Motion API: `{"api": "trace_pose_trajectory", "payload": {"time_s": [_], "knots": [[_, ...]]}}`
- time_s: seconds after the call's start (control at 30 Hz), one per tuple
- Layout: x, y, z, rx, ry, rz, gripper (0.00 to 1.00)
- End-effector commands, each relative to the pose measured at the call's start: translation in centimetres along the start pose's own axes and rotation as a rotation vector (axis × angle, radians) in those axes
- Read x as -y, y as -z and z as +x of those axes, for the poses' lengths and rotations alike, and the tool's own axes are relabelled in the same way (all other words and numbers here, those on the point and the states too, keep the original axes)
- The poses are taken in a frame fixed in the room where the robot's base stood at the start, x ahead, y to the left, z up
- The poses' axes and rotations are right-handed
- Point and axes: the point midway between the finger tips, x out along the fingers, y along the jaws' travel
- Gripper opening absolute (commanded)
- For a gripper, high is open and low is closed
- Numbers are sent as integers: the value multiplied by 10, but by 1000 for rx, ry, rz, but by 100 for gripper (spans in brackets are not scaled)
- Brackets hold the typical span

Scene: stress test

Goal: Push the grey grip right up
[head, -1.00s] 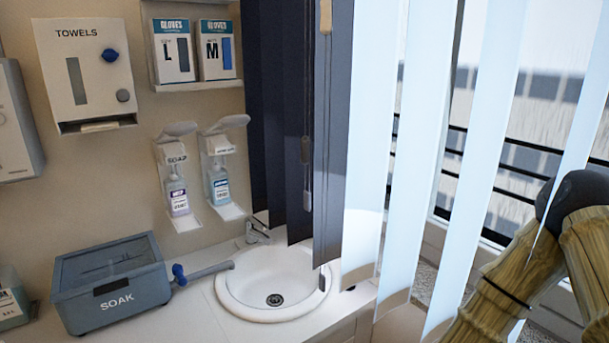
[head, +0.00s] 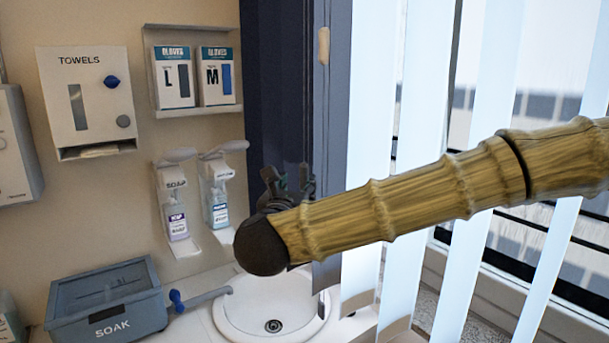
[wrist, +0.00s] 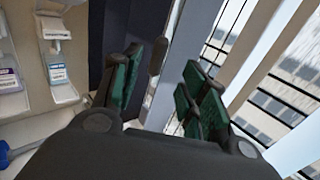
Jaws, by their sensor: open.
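In the wrist view a small grey grip (wrist: 158,56) hangs upright between my open fingers, closer to the left finger, with a gap on the right; I cannot tell whether it touches. My gripper (wrist: 160,85) has dark green ribbed finger pads and holds nothing. In the head view my gripper (head: 288,183) is in front of the dark blind slats, above the sink, and it hides the grip and most of its hanging line. A beige tab (head: 323,45) sits higher up on a slat.
Soap dispensers (head: 175,205) are on the wall left of my gripper. A glove rack (head: 195,110) and a towel dispenser (head: 85,100) hang higher. The white sink (head: 235,325) and SOAK box (head: 105,305) are below. Pale slats (head: 425,100) and the window are at right.

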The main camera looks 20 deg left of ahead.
Motion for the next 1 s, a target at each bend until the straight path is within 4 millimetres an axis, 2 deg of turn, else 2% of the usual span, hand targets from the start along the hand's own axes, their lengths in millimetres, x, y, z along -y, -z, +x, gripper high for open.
{"api": "trace_pose_trajectory", "payload": {"time_s": [0.4,0.6,0.8,1.0], "knots": [[0,-3,64,-1,0,-5,43],[0,-1,88,-2,-1,-5,43],[0,1,99,-1,-1,-5,43],[0,2,100,-1,-2,-5,43]]}}
